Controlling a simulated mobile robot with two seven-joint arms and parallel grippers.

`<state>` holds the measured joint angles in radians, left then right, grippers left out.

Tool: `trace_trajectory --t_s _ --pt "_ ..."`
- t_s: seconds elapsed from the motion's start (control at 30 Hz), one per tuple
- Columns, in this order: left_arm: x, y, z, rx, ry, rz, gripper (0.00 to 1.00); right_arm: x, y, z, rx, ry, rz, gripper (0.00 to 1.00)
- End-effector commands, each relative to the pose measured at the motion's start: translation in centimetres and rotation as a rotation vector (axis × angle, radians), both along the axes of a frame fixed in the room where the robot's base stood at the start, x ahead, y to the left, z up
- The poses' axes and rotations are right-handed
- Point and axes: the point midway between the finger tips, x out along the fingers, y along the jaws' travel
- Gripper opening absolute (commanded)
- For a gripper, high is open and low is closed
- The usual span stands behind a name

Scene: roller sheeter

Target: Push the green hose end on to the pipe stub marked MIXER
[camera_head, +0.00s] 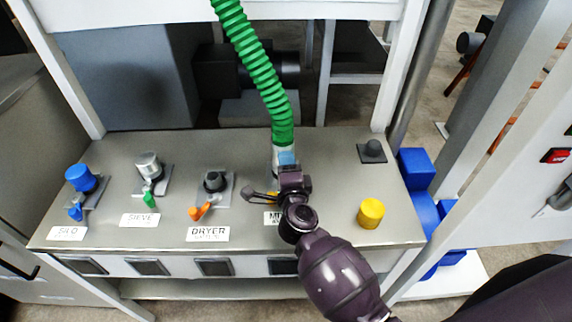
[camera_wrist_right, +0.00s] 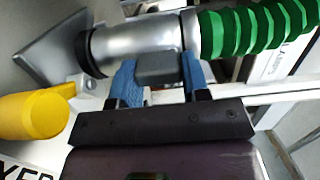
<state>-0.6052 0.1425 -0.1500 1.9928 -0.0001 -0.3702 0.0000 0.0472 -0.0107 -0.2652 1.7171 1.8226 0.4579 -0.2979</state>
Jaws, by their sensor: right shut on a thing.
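The green hose (camera_head: 262,75) comes down from the top of the head view to a silver hose end (camera_head: 283,155). My right gripper (camera_head: 289,172) is shut on the hose end; in the right wrist view its blue fingers (camera_wrist_right: 158,78) grip a grey block on the side of the silver cuff (camera_wrist_right: 138,42). The cuff's far end, with a black ring (camera_wrist_right: 90,53), is close to the stub's grey base plate (camera_wrist_right: 50,50). The MIXER stub itself is hidden, so I cannot tell how far the cuff is over it. The MIXER label (camera_head: 270,218) is partly covered by my gripper. My left gripper is not in view.
Stubs marked SILO (camera_head: 80,178), SIEVE (camera_head: 148,164) and DRYER (camera_head: 214,181) stand to the left. A yellow lever (camera_wrist_right: 35,114) is beside the MIXER plate.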

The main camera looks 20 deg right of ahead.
Motion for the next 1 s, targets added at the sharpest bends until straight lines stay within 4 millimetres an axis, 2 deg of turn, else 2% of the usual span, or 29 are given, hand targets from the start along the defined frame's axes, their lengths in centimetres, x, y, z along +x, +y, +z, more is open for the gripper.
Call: trace_trajectory --t_s 0.6,0.63,0.8,1.0 --pt "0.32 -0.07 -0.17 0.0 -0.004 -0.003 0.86 0.05 0.03 -0.33 0.0 -0.003 0.001 0.01" --pt "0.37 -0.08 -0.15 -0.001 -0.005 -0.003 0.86 0.05 0.03 -0.33 0.001 -0.003 0.001 0.44" --pt "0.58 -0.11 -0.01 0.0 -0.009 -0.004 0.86 0.03 0.02 -0.33 0.001 -0.002 0.001 0.7" --pt "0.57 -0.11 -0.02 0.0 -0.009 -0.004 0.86 0.01 0.02 -0.39 0.001 -0.001 0.0 0.72"
